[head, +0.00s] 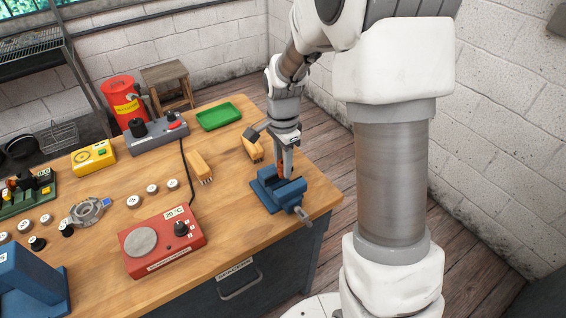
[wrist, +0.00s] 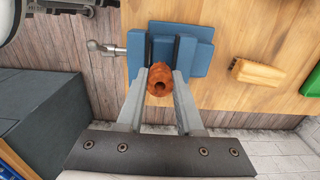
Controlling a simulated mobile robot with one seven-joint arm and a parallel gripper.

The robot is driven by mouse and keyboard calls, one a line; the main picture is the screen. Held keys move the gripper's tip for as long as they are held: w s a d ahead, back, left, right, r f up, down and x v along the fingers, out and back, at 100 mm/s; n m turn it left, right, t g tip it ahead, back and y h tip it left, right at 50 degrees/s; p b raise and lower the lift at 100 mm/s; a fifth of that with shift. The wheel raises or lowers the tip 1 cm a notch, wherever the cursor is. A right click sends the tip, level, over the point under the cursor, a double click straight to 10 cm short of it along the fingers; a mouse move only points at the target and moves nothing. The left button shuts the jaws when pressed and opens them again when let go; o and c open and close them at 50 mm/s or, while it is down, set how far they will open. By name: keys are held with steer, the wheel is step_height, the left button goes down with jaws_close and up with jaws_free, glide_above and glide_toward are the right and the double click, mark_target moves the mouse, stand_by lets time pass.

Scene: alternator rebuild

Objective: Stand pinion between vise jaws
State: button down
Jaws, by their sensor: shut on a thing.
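My gripper (head: 284,172) points down over the blue vise (head: 266,197) near the table's right edge. Its fingers are shut on the reddish-brown pinion (wrist: 160,84), which shows between the fingertips with a dark hole in its end. In the head view the pinion (head: 280,170) is partly hidden by the fingers. In the wrist view the vise (wrist: 203,55) has two jaws with a gap between them. The pinion appears at the near end of this gap, overlapping it in the picture. I cannot tell whether it touches the jaws or how far down it is.
The vise handle (head: 303,215) sticks out past the table edge. A wooden brush (head: 200,167) and a wood-handled tool (head: 252,150) lie nearby. A red hot plate (head: 160,243) stands front left, a green tray (head: 219,115) at the back. Bare tabletop lies left of the vise.

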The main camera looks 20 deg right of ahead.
steer(key=shift+f, duration=0.2)
steer(key=shift+f+b, duration=0.75)
steer(key=shift+f, duration=0.35)
stand_by(0.7)
steer(key=shift+c, duration=2.4)
jaws_free()
steer(key=shift+s, duration=0.1)
steer(key=shift+f, duration=0.1)
step_height(320, 180, up, 8)
steer(key=p, duration=0.5)
